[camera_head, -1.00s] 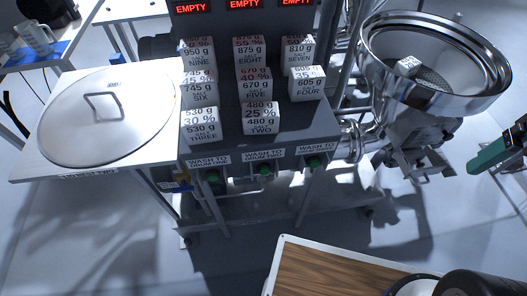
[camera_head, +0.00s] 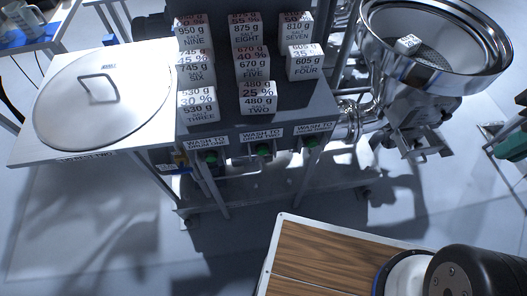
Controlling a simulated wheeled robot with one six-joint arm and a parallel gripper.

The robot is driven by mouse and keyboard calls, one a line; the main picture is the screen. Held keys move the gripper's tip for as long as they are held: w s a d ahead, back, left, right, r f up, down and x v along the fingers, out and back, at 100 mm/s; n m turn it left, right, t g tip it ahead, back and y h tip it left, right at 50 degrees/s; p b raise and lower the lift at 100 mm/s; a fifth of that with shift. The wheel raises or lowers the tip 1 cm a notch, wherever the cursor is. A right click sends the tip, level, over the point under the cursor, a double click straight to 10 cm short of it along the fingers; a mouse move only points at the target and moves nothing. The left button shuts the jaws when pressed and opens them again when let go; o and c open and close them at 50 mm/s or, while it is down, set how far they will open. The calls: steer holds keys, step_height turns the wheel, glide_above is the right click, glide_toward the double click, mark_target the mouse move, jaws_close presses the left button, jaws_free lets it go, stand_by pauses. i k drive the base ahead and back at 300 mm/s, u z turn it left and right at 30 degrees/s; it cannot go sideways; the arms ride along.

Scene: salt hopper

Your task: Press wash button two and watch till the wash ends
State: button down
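Three green buttons sit in a row on the front edge of the dark stand (camera_head: 292,116), each under a "WASH TO DRUM" label. The middle button (camera_head: 263,150) is under the label (camera_head: 262,135) that appears to read drum two. The left button (camera_head: 211,157) and right button (camera_head: 312,142) flank it. Nothing touches any of them. Whether one is pressed in, I cannot tell.
Several labelled weight blocks (camera_head: 258,98) stand on the stand. A round metal lid (camera_head: 103,97) lies on the white table (camera_head: 30,150) at left. A steel hopper (camera_head: 380,50) with a block (camera_head: 407,44) inside stands at right. Floor in front of the buttons is mostly clear.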

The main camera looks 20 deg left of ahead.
mark_target(262, 150)
steer(key=u, duration=2.75)
steer(key=k, duration=0.4)
steer(key=z, duration=1.85)
